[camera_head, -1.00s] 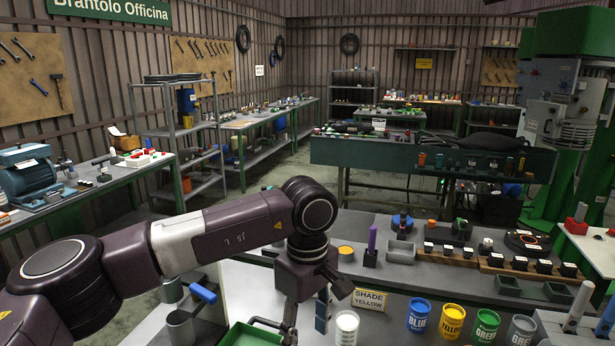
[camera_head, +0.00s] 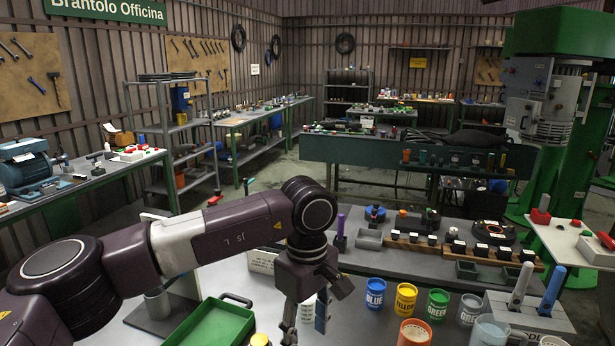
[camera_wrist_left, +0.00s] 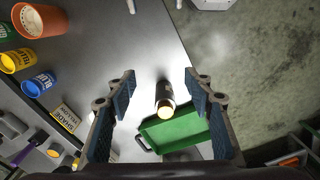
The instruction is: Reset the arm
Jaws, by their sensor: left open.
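My left arm enters from the left in the head view, and its gripper (camera_head: 305,325) points down over the bench, partly cut off by the lower edge. In the left wrist view the two fingers of my left gripper (camera_wrist_left: 160,76) stand wide apart. A dark cylinder with a cream end (camera_wrist_left: 165,107) shows between them in that view, with no finger touching it. A green tray (camera_wrist_left: 175,132) lies below and beside it; it also shows in the head view (camera_head: 213,325). My right gripper is not in view.
Blue (camera_head: 375,293), yellow (camera_head: 405,299) and green (camera_head: 437,305) paint cans stand right of the gripper. An orange pot (camera_head: 414,334) is in front of them. Trays and a wooden block rack (camera_head: 462,252) lie behind. Bare grey bench top shows in the wrist view (camera_wrist_left: 130,45).

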